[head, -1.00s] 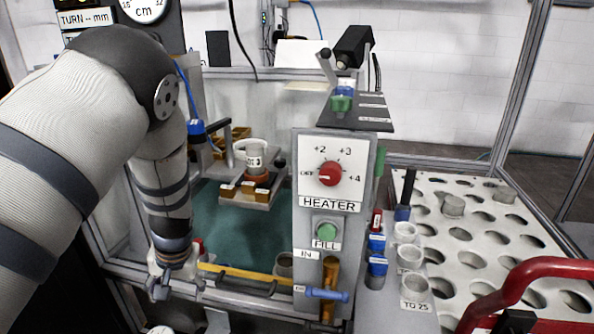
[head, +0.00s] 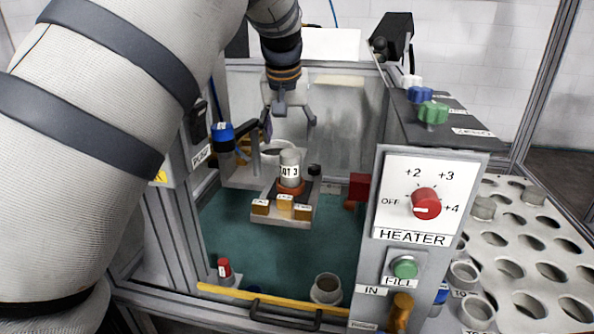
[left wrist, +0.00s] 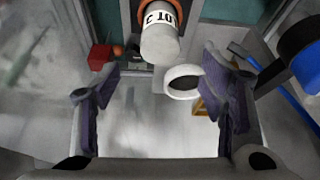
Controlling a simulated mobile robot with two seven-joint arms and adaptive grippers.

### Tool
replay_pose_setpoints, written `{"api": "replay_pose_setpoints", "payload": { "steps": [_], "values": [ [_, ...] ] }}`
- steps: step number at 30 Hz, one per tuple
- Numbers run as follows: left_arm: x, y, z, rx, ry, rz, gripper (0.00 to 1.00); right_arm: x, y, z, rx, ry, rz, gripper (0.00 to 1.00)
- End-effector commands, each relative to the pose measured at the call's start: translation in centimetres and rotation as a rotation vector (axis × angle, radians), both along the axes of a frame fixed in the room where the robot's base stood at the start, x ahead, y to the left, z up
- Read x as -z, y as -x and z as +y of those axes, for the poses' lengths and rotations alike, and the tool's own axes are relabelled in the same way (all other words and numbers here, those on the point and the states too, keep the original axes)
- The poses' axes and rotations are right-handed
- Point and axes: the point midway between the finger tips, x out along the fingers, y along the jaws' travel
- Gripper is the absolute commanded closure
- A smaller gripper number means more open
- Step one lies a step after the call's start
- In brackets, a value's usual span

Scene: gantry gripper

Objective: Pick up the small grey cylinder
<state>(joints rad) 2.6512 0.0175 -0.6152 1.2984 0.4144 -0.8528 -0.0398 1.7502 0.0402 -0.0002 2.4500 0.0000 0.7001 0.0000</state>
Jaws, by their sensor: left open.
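A small grey cylinder (head: 290,160) with a white label ending in "OT 3" stands upright in an orange-red collar (head: 290,187) on a small platform inside the tank. In the left wrist view the cylinder (left wrist: 160,35) is at the top centre, its end toward the camera. My left gripper (head: 290,122) is open and empty, above and behind the cylinder in the head view. In the left wrist view its fingers (left wrist: 158,75) are spread wide, with the cylinder beyond their tips. No contact shows. My right gripper is not in view.
A red block (head: 358,187) and the heater panel (head: 418,195) stand to the right. A blue-capped post (head: 222,135) is at left. Other grey cylinders (head: 483,208) sit in the perforated rack (head: 500,240).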

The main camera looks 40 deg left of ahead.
Motion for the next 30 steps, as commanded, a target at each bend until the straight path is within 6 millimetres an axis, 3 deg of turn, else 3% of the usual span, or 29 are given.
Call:
{"api": "replay_pose_setpoints", "payload": {
  "steps": [1, 5, 12, 21, 27, 30],
  "values": [
    [1.3, -0.3, 0.2, -0.002, 0.0, 0.007, 0.35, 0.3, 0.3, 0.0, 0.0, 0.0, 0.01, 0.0],
    [2.7, -0.8, 0.6, -0.001, 0.001, 0.004, 0.35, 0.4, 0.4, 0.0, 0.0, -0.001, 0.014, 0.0],
    [7.0, -1.7, 1.1, -0.001, 0.0, 0.004, 0.35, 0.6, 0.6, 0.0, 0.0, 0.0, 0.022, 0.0],
    [7.5, -2.0, 1.3, -0.001, 0.0, -0.001, 0.35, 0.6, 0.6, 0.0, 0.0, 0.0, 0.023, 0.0],
    [7.5, -2.0, 1.3, -0.001, 0.0, -0.001, 0.8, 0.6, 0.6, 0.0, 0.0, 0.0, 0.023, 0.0],
    [7.5, -2.0, 1.3, -0.001, 0.0, -0.001, 0.83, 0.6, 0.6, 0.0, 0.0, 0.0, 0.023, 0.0]
  ]
}}
